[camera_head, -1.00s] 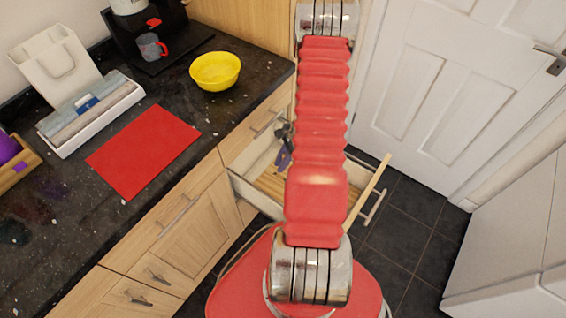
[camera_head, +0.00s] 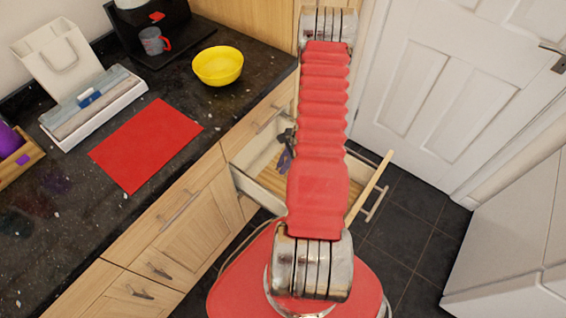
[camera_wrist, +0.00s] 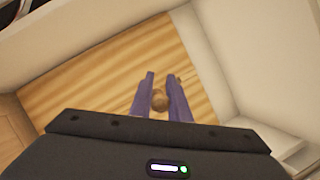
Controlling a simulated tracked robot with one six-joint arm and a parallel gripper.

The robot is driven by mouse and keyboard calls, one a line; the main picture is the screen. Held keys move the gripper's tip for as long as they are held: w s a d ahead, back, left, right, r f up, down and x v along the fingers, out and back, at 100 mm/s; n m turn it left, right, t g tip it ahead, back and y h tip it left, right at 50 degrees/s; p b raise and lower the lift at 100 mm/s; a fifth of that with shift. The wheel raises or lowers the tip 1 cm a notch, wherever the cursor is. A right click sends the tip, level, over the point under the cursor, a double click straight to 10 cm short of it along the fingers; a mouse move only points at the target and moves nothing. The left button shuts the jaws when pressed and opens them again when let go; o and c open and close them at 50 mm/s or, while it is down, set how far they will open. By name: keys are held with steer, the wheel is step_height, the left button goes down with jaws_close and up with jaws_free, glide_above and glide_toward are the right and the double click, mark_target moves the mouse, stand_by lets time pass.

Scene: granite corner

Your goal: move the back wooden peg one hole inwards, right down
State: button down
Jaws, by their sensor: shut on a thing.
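The wooden peg shows in the wrist view as a round brown knob (camera_wrist: 160,100) between the two purple fingers of my gripper (camera_wrist: 161,78), which is shut on it. It is over the striped wooden base (camera_wrist: 90,75) inside the open drawer. The peg's lower end and its hole are hidden, so I cannot tell how deep it sits. In the head view my gripper (camera_head: 286,158) is inside the drawer (camera_head: 258,190), partly hidden behind my red arm. No second peg is clearly visible.
The drawer's pale walls (camera_wrist: 225,70) stand close around my gripper. The dark worktop at left holds a red mat (camera_head: 147,145), a yellow bowl (camera_head: 218,66), a white tray (camera_head: 95,108) and a grey mug (camera_head: 153,41). A white door (camera_head: 440,80) is beyond the drawer.

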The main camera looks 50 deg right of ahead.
steer(key=shift+f, duration=0.45)
steer(key=shift+f, duration=1.35)
stand_by(1.4)
steer(key=c, duration=1.6)
jaws_free()
steer(key=shift+r, duration=0.15)
steer(key=v, duration=1.3)
steer(key=shift+d+r, duration=0.1)
steer(key=shift+r, duration=0.15)
